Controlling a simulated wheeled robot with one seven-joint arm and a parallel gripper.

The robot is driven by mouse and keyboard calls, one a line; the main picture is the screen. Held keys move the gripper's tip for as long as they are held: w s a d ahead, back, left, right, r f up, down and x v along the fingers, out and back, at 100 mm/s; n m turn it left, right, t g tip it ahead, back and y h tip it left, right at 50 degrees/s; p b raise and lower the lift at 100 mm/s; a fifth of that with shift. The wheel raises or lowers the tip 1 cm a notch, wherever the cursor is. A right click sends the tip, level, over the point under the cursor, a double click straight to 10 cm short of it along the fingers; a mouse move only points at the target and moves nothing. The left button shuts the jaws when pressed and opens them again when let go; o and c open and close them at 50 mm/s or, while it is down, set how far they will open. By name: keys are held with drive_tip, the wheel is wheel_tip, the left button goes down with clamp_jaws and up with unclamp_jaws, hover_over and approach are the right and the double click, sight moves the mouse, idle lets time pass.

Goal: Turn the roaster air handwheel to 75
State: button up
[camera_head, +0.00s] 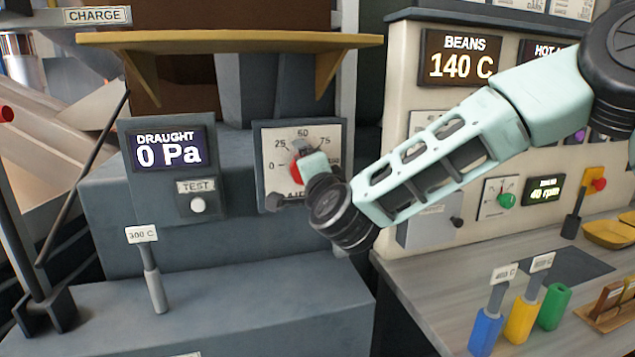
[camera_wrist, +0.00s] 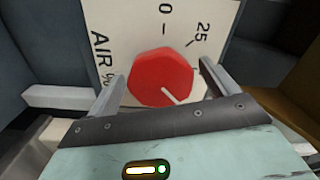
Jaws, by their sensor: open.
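The roaster air handwheel is a red faceted knob (camera_wrist: 163,75) on a white dial plate marked AIR (camera_wrist: 128,22). In the wrist view its white pointer line runs to the lower right, roughly toward the 75 side; the 75 mark is out of that view. In the head view the dial plate (camera_head: 328,148) shows 0, 25, 50 and 75, and only a red sliver of the knob (camera_head: 295,172) shows beside my gripper (camera_head: 292,174). In the wrist view my open gripper (camera_wrist: 160,84) has one finger on each side of the knob; contact is unclear.
A draught display (camera_head: 169,149) reading 0 Pa and a TEST button (camera_head: 198,205) stand left of the dial. A yellow shelf (camera_head: 230,41) overhangs it. At right are a BEANS display (camera_head: 460,58) reading 140 C and a counter with coloured handles (camera_head: 522,318).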

drive_tip(key=b+v, duration=0.2)
drive_tip(key=v, duration=1.5)
drive_tip(key=shift+b, duration=0.35)
